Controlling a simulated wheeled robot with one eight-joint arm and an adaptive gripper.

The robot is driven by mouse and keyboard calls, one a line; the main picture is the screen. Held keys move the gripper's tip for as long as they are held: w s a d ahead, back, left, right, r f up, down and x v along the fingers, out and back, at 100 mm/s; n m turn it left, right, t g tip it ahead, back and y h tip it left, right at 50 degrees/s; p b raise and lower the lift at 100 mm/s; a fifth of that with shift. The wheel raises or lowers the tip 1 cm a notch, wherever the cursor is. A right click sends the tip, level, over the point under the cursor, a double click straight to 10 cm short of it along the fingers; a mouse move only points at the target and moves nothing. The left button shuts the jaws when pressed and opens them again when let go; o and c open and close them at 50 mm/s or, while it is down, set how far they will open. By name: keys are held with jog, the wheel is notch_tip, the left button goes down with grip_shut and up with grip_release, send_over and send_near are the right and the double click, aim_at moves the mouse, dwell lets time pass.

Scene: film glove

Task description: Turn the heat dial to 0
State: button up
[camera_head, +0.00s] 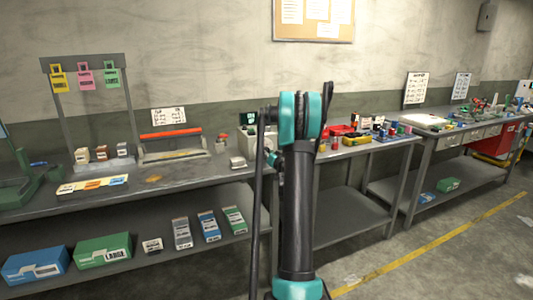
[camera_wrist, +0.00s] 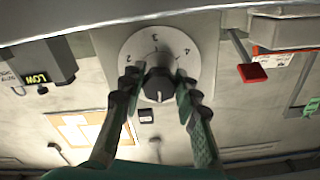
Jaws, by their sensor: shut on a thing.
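The heat dial shows in the wrist view as a pale round plate (camera_wrist: 143,40) marked 2, 3 and 4, with a dark grey knob (camera_wrist: 157,86) at its middle. My gripper (camera_wrist: 159,78) is shut on the knob, one dark ridged finger on each side. The fingers cover parts of the plate's lower edge, and no 0 mark can be made out. A small pale line shows on the knob, but its exact setting is unclear. In the head view my arm hides the dial, in front of a light grey machine (camera_head: 269,141) on the bench.
In the wrist view a dark box (camera_wrist: 45,60) with a lit LOW sign is at left and a red block (camera_wrist: 252,73) at right. The grey bench (camera_head: 200,174) holds a heat sealer (camera_head: 172,145) with a red bar, left of the machine. Cartons fill the lower shelf.

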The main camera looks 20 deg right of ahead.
jog(key=shift+n, duration=0.5)
dwell(0.3)
jog(key=o, duration=1.2)
jog(key=shift+s, duration=0.1)
jog(key=s, duration=1.2)
jog(key=shift+d, duration=0.2)
jog(key=shift+w, duration=0.1)
